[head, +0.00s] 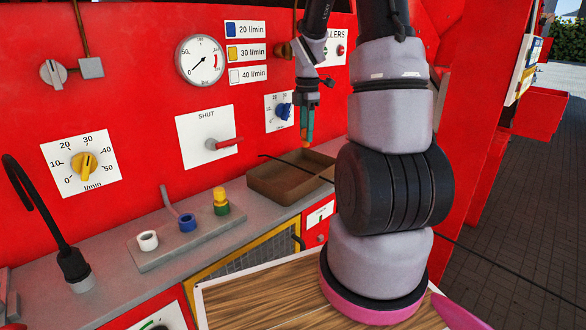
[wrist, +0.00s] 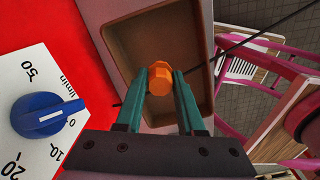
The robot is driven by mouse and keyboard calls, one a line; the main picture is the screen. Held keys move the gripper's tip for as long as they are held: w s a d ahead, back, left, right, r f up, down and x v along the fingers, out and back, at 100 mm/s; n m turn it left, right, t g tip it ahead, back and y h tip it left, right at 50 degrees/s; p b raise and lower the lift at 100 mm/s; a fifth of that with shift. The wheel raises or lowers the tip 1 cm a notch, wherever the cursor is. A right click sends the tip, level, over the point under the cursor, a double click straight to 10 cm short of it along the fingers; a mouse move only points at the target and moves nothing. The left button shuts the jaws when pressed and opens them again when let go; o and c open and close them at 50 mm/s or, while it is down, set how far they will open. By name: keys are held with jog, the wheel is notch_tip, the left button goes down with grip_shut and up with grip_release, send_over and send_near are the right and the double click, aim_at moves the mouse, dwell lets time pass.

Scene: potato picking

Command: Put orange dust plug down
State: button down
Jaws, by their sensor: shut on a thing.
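The orange dust plug (wrist: 161,75) shows in the wrist view between the tips of my gripper's green fingers. My gripper (wrist: 161,88) is shut on it. In the head view my gripper (head: 306,138) points down and hangs above the brown tray (head: 262,189), near the red panel. The plug is too small to make out clearly in the head view. In the wrist view the tray (wrist: 205,50) lies below the plug, with a bare floor where it shows. The plug is held clear of the tray.
A thin dark cable (head: 290,168) crosses over the tray. A blue knob (wrist: 45,115) stands out from the panel beside my gripper. White (head: 148,240), blue (head: 188,223) and yellow-green (head: 221,203) fittings stand on the grey ledge (head: 110,285).

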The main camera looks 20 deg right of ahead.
notch_tip(320, 180, down, 9)
jog(key=shift+f, duration=0.1)
dwell(0.3)
jog(key=shift+f, duration=0.15)
jog(key=c, duration=0.5)
grip_release()
notch_tip(320, 180, up, 12)
jog(key=shift+a+r, duration=0.1)
jog(key=shift+r, duration=0.15)
jog(key=s+a+r+m+t, duration=0.2)
jog(key=s+a+r+m, duration=0.2)
jog(key=s+r+m, duration=0.2)
jog(key=s+a+r+m+t+y, duration=0.1)
jog(key=s+a+r+m, duration=0.3)
jog(key=m, duration=0.5)
jog(key=s+a+r+m+t+y, duration=0.1)
jog(key=s+a+r+m+t, duration=0.3)
jog(key=s+r+m, duration=0.3)
jog(key=shift+s+a+r+m, duration=0.1)
jog(key=shift+s+a+r, duration=0.15)
jog(key=shift+s, duration=0.25)
jog(key=shift+s+a+r+m, duration=0.15)
jog(key=shift+s+r, duration=0.15)
jog(key=shift+s, duration=0.2)
jog(key=shift+s+a+r+m, duration=0.1)
jog(key=shift+s+a+r, duration=0.15)
jog(key=shift+s, duration=0.25)
